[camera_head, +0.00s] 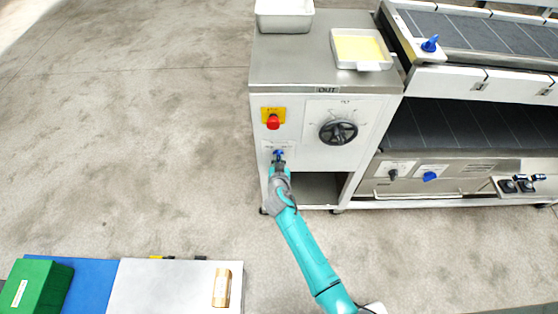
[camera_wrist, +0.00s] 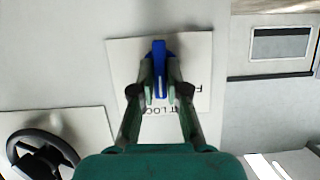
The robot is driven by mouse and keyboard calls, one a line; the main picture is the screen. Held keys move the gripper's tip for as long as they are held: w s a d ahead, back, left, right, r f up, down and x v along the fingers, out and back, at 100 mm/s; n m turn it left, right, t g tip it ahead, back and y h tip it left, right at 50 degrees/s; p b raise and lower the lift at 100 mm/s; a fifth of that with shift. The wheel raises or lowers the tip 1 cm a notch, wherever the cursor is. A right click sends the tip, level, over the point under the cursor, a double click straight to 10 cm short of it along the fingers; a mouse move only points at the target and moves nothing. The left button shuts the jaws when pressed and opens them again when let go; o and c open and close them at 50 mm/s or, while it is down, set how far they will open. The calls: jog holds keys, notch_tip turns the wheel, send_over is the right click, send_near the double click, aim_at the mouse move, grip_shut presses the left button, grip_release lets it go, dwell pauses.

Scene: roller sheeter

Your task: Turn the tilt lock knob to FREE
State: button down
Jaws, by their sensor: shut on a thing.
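The tilt lock knob (camera_wrist: 159,50) is blue and sits on a white label plate (camera_wrist: 121,57) on the front of the machine cabinet. It also shows in the head view (camera_head: 279,153), low on the cabinet's left side. My gripper (camera_wrist: 160,75) is shut on the knob, with one finger on each side of it. In the wrist view the knob's bar runs up and down the picture. The plate's lettering is partly hidden by my fingers; "T LOC" and a letter F show. My gripper (camera_head: 279,164) hides part of the plate in the head view.
A red stop button (camera_head: 273,122) on a yellow plate is just above the knob. A black handwheel (camera_head: 338,132) is to the right, and it shows in the wrist view (camera_wrist: 42,150). An open bay (camera_head: 318,187) lies below. The floor to the left is clear.

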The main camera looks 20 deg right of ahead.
jog(key=n+h, duration=0.1)
jog(key=n, duration=0.1)
jog(key=n+h, duration=0.1)
jog(key=shift+a+f+n+g+h, duration=0.1)
jog(key=shift+a+n+g+h, duration=0.1)
jog(key=shift+n+g+h, duration=0.15)
jog(key=shift+f+n+h, duration=0.1)
jog(key=shift+n+h, duration=0.65)
jog(key=shift+n, duration=0.6)
jog(key=c, duration=1.2)
grip_release()
jog(key=shift+w, duration=0.1)
jog(key=shift+a, duration=0.1)
jog(key=v, duration=1.2)
